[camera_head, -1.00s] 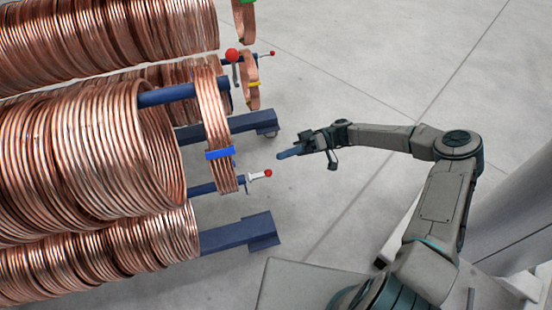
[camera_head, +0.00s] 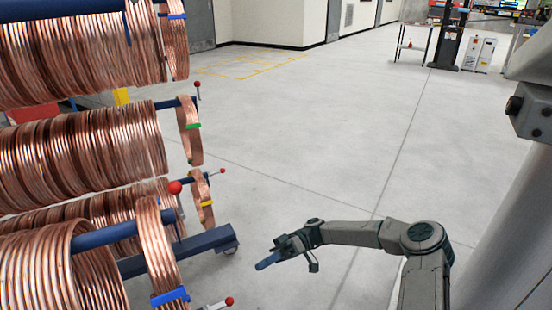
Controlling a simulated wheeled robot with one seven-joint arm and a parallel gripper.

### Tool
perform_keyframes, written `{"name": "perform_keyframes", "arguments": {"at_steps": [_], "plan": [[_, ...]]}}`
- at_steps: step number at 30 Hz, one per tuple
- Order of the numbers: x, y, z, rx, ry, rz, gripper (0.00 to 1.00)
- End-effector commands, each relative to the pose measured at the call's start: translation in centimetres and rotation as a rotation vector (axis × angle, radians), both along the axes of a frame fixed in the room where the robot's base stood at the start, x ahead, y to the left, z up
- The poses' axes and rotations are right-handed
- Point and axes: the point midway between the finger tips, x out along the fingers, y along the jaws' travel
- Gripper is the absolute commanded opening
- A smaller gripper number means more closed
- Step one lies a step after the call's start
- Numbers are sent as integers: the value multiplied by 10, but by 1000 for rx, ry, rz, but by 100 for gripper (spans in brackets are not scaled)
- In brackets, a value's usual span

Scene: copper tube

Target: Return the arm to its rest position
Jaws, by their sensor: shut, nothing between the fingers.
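My gripper (camera_head: 267,262) is at the end of my arm (camera_head: 350,233), which reaches left from the lower right of the head view. The gripper is shut and empty, its fingers pointing left. It hangs over bare floor, apart from the copper tube rack. A copper coil with a blue clip (camera_head: 158,250) hangs on a blue bar to its left. My arm's base is cut off by the lower frame edge.
Large copper tube coils (camera_head: 80,155) fill the left side on a blue rack, whose foot (camera_head: 205,243) sticks out toward my gripper. Red-knobbed levers (camera_head: 175,187) project from the bars. The grey floor (camera_head: 310,130) is open ahead. A table and cabinets (camera_head: 479,54) stand far right.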

Motion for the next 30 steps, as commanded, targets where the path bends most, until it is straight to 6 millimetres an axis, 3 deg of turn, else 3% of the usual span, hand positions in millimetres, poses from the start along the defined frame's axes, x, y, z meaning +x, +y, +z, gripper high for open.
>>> {"name": "perform_keyframes", "arguments": {"at_steps": [5,14,23,30], "plan": [[-10,2,21,-116,-13,41,0],[-42,-9,75,-561,-57,109,0],[-65,-41,137,-988,-119,50,0],[-80,-74,199,-1280,-175,-90,0]]}}
